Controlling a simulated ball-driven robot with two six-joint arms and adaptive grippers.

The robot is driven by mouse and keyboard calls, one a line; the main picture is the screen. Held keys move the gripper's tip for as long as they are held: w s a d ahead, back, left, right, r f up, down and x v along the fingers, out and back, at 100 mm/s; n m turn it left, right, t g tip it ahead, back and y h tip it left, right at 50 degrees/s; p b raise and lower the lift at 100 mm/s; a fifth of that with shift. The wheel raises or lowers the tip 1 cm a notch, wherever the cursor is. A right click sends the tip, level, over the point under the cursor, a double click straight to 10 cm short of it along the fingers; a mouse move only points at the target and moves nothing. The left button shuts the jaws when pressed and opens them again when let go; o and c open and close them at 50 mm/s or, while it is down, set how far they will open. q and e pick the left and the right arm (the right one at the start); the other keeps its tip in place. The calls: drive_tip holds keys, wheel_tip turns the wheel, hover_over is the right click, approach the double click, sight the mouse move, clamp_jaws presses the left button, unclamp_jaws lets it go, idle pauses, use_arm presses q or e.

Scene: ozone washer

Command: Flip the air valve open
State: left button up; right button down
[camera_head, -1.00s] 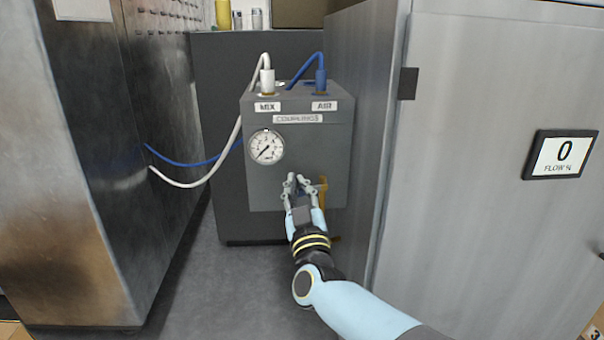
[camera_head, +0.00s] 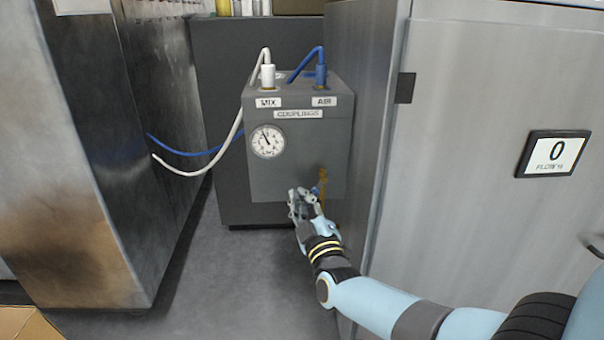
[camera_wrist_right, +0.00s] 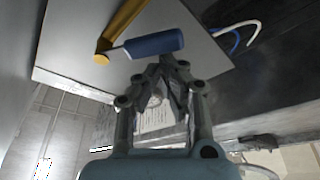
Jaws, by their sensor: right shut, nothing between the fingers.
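The air valve is on the front of the grey couplings box (camera_head: 285,172), at its lower right. Its brass pipe (camera_head: 323,177) shows in the head view, partly behind my right gripper (camera_head: 304,192). In the right wrist view the brass pipe (camera_wrist_right: 122,27) runs across the grey face, and the valve's blue lever (camera_wrist_right: 155,43) sticks out sideways from it on a thin stem. My right gripper (camera_wrist_right: 160,72) is shut and empty, its fingertips close to the blue lever; I cannot tell whether they touch. My left gripper is not in view.
A round gauge (camera_head: 268,141) on the box has its needle pointing up and left. White MIX (camera_head: 268,75) and blue AIR (camera_head: 320,76) hoses plug into the top. A display (camera_head: 553,154) on the right cabinet reads 0. Metal cabinets flank the box; the floor (camera_head: 235,270) before it is clear.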

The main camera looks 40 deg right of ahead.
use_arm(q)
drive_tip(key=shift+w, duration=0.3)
use_arm(e)
drive_tip(key=shift+d+f, duration=0.15)
drive_tip(key=shift+f, duration=0.05)
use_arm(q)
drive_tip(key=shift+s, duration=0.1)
use_arm(e)
drive_tip(key=shift+r, duration=0.1)
